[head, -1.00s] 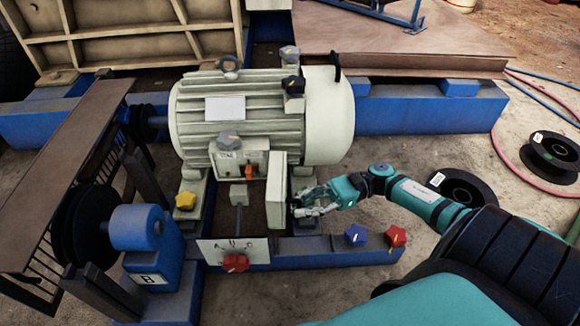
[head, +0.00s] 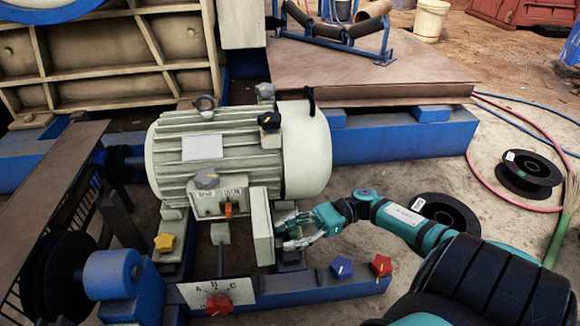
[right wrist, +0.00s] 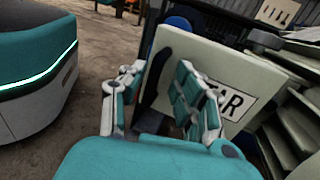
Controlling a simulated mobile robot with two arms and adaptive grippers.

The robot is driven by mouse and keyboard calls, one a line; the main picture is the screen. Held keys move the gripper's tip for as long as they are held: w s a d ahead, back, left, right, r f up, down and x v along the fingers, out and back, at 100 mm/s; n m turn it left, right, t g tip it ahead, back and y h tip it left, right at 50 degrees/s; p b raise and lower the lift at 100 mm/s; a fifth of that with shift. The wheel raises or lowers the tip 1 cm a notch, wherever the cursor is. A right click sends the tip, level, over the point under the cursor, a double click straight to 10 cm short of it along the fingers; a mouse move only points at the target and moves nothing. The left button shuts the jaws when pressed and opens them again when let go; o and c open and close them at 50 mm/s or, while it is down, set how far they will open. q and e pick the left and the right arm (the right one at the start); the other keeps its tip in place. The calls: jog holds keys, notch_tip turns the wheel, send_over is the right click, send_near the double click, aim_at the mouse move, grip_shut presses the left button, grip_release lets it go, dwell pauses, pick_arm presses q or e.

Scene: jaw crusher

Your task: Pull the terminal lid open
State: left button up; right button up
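The terminal lid (head: 262,226) is a cream upright panel on the front of the cream motor (head: 217,150). In the right wrist view the lid (right wrist: 204,58) fills the middle, with a black curved handle (right wrist: 157,76) near its left edge and a label partly hidden, ending in "TAR". My right gripper (head: 290,230) is just right of the lid in the head view. In the right wrist view its fingers (right wrist: 155,100) are spread apart, with the handle showing between them; contact with it is not clear. My left gripper is out of view.
A yellow knob (head: 164,243), a red knob (head: 218,305) on a lettered plate, a blue knob (head: 341,267) and another red knob (head: 381,265) surround the motor's front. A black spool (head: 528,173) and hoses lie on the ground at right.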

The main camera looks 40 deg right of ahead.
jog(key=shift+s+f, duration=0.1)
jog(key=shift+f, duration=0.05)
jog(key=v, duration=1.2)
dwell(0.4)
